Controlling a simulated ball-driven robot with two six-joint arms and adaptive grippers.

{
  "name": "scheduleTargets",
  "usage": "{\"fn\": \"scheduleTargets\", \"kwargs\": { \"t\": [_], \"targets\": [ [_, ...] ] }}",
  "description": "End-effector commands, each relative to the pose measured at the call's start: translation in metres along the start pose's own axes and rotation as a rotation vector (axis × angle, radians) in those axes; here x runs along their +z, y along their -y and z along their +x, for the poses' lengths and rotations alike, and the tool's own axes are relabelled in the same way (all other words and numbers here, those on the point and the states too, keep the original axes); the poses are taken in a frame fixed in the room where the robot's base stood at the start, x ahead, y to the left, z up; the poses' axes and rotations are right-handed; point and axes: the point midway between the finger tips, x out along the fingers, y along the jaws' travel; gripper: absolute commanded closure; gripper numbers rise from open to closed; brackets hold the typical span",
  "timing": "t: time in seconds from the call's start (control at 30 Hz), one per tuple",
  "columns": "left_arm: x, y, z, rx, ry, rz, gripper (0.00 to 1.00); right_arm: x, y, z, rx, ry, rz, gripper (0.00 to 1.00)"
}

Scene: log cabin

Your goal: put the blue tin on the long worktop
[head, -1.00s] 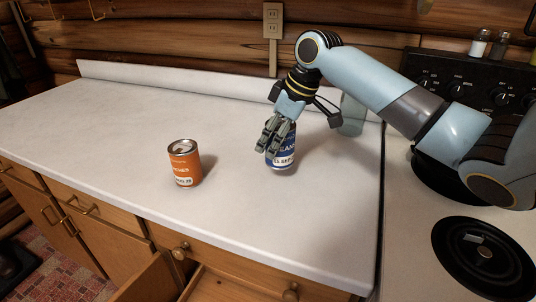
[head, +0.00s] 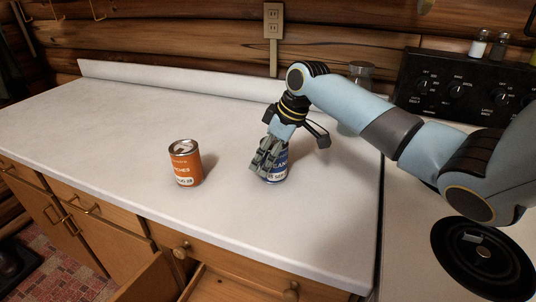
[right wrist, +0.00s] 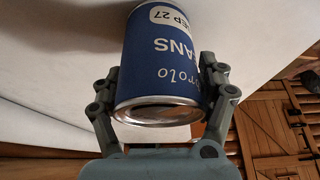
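The blue tin (head: 281,169) is upright at the long worktop (head: 110,120), its base at or very near the white surface; I cannot tell whether it touches. My right gripper (head: 266,160) is around the tin from above and covers much of it. In the right wrist view the blue tin (right wrist: 162,62) sits between the two fingers of the right gripper (right wrist: 165,90), which close on its sides. My left gripper is not in view.
An orange tin (head: 185,163) stands on the worktop to the left of the blue tin. The stove with a black burner (head: 483,255) is at the right. An open drawer (head: 225,287) is below the front edge.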

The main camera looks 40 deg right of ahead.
Motion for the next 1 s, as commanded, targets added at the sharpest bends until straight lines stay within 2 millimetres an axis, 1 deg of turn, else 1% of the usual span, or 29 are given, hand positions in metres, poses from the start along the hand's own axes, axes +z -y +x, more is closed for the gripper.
{"fn": "scheduleTargets", "kwargs": {
  "t": [0.03,0.1,0.33,0.47,0.57,0.8,0.9,1.0],
  "targets": [
    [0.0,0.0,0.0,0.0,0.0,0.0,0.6,0.0,0.0,0.0,0.0,0.0,0.0,0.16],
    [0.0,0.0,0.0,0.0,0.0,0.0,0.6,0.0,0.0,0.0,0.0,0.0,0.0,0.09],
    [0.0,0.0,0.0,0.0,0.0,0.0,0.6,0.0,0.0,-0.001,0.0,0.0,0.0,0.09],
    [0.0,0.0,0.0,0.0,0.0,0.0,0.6,-0.001,-0.001,-0.008,0.002,-0.001,-0.001,0.09],
    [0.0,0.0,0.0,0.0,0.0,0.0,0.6,-0.001,-0.002,-0.024,0.004,-0.001,-0.003,0.09],
    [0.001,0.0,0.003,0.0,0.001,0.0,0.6,-0.001,-0.001,-0.079,0.005,0.001,-0.004,0.09],
    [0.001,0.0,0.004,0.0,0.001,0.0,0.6,-0.001,-0.002,-0.098,0.005,0.0,-0.003,0.09],
    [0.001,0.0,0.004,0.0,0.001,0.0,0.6,-0.001,-0.002,-0.112,0.003,0.001,-0.001,0.09]
  ]
}}
